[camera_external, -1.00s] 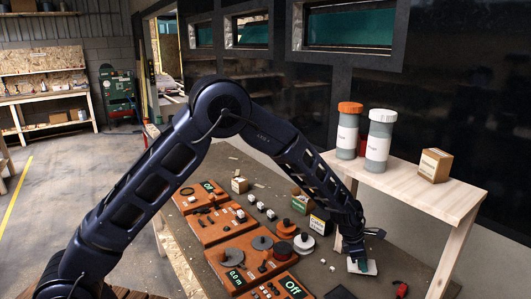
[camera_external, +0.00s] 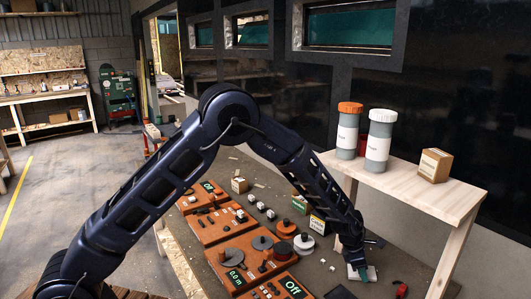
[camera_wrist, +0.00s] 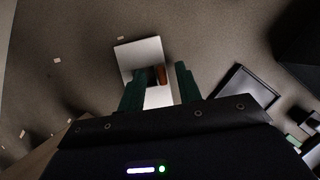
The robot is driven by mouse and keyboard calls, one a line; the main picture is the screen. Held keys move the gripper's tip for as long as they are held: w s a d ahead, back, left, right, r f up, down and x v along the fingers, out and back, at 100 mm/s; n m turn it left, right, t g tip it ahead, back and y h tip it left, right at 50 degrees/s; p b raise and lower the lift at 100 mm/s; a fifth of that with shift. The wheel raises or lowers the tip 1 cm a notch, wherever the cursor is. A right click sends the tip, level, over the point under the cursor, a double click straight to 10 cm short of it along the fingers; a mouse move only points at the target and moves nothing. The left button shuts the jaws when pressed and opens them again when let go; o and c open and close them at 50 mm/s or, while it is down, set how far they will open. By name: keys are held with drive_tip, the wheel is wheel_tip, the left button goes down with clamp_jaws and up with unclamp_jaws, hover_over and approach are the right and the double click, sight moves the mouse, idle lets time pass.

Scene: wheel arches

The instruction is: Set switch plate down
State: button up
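In the external view, the plate (camera_external: 352,271) is low on the grey bench top, right of the orange panels. My gripper (camera_wrist: 160,80) has two green fingers, set apart, with the switch between them. The left finger overlaps the plate in the wrist view. A strip of bench shows between the plate's right edge and the right finger. The gripper (camera_external: 364,274) is directly over the plate in the external view. Any contact under the fingertips is hidden.
A black-framed flat object (camera_wrist: 241,92) lies right of the plate in the wrist view. Orange panels (camera_external: 218,231) and discs line the bench's left side. A red object (camera_external: 401,290) lies nearby. A wooden shelf (camera_external: 430,197) holds jars and a box.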

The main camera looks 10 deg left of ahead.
sight(356, 275)
drive_tip(key=v, duration=0.4)
drive_tip(key=shift+r, duration=0.4)
drive_tip(key=a, duration=1.2)
drive_tip(key=shift+a+r, duration=0.2)
drive_tip(key=w+a+r+m+t, duration=0.1)
drive_tip(key=w+a+r+m, duration=0.15)
drive_tip(key=a+r, duration=0.65)
drive_tip(key=w+a+r+m+t, duration=0.1)
drive_tip(key=a+r+m, duration=0.2)
drive_tip(key=a+r, duration=0.55)
drive_tip(key=w+a+r+m, duration=0.25)
drive_tip(key=a+r, duration=0.35)
drive_tip(key=a, duration=0.6)
drive_tip(key=s+a+r+m+t+y, duration=0.1)
drive_tip(key=s+a+r+m, duration=0.1)
drive_tip(key=s+a, duration=0.4)
drive_tip(key=s+a+r+m+y, duration=0.2)
drive_tip(key=s+a, duration=0.4)
drive_tip(key=a, duration=0.7)
drive_tip(key=s+a+r+m+t+y, duration=0.1)
drive_tip(key=s+a+r+m, duration=0.2)
drive_tip(key=s+a+m, duration=0.3)
drive_tip(key=s+a, duration=0.1)
drive_tip(key=a, duration=0.3)
drive_tip(key=shift+r+t, duration=0.3)
